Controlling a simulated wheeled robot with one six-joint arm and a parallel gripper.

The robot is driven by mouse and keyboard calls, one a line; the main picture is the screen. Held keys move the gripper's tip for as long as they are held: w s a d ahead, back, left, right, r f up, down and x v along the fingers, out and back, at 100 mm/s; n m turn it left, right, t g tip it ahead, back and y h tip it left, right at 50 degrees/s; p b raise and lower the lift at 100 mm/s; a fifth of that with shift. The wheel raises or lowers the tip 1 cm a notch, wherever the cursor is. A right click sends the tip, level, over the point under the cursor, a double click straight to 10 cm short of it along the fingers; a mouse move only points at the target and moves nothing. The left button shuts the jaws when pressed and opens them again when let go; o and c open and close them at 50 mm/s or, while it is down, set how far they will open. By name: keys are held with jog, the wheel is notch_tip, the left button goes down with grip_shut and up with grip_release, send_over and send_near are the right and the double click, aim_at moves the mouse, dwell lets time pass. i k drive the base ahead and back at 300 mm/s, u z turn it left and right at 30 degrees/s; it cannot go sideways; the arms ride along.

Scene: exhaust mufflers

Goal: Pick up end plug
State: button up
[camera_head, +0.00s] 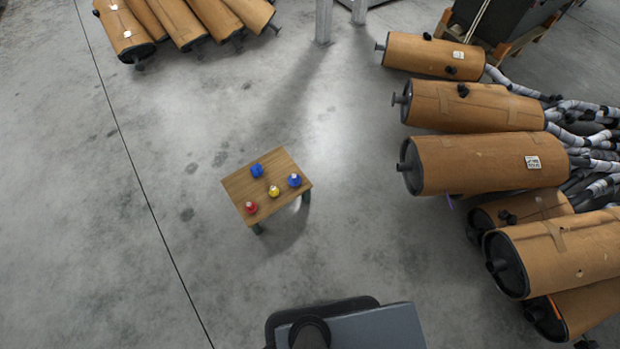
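A small wooden table (279,157) stands on the floor near the middle of the head view. On it are several small coloured plug-like pieces. A blue one (257,170) lies near the back edge, and another blue one with a pale top (294,180) is at the right. A yellow one (273,191) is near the middle, and a red one (251,207) is near the front left. They stand apart from each other. I cannot tell which of them is the end plug. My gripper is not in view.
Large brown-wrapped mufflers (478,163) with grey-white pipes lie piled at the right. More mufflers (177,20) lie at the top left. A grey metal post (324,20) stands at the top. The concrete floor around the table is clear.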

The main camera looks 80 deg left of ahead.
aim_at(293, 180)
jog(key=u, duration=3.1)
jog(key=k, duration=0.2)
jog(key=u, duration=0.55)
jog(key=i, duration=1.3)
jog(key=z, duration=0.6)
